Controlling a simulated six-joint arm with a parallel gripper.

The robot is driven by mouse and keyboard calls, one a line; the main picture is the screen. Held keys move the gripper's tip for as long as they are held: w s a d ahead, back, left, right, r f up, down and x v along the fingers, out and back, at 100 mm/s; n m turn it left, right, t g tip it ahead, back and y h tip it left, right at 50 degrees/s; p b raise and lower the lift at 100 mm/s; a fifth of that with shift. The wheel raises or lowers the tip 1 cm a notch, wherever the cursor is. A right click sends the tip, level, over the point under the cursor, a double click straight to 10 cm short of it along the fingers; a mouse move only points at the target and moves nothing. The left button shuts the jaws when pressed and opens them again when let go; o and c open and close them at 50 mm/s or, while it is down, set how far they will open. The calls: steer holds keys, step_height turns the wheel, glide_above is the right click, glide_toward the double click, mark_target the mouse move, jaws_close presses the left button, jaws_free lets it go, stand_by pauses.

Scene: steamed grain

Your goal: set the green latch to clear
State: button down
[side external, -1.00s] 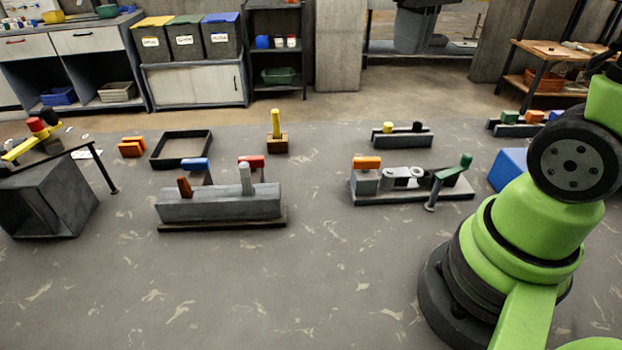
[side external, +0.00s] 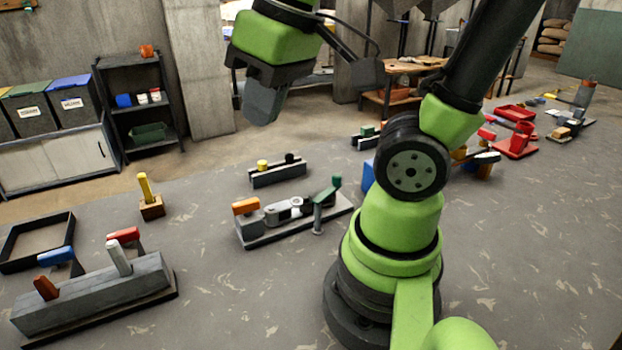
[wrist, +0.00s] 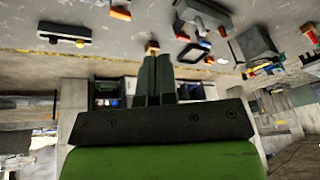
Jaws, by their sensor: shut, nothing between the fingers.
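A green handle (side external: 325,192) sits on a slim upright at the right end of a low grey fixture (side external: 262,238). The fixture also carries round metal parts (side external: 289,207) and an orange block (side external: 246,205) at its left end. The green handle tilts up to the right; I cannot read any markings for its settings. My gripper (side external: 264,116) is high in the air, behind and above the fixture, apart from it. In the wrist view its dark fingers (wrist: 155,60) are together and empty.
A dark rail with yellow and black knobs (side external: 278,174) stands behind the fixture. A yellow post on a wooden block (side external: 152,208) and a grey block with levers (side external: 95,297) stand left. A blue box (side external: 368,176) is beside my base.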

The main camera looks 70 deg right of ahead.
steer(key=w+d+f+n+g+h, duration=0.3)
steer(key=d+f+n+g, duration=0.2)
steer(key=f+g, duration=0.15)
steer(key=w+d+f+n+g+h, duration=0.3)
steer(key=d+f+n+g+h, duration=0.15)
steer(key=d+f, duration=0.2)
steer(key=shift+y, duration=0.45)
steer(key=x, duration=1)
steer(key=shift+a+f, duration=0.3)
steer(key=shift+s+d, duration=0.85)
steer(key=shift+s, duration=0.05)
steer(key=shift+s+d, duration=0.45)
steer(key=shift+s, duration=0.05)
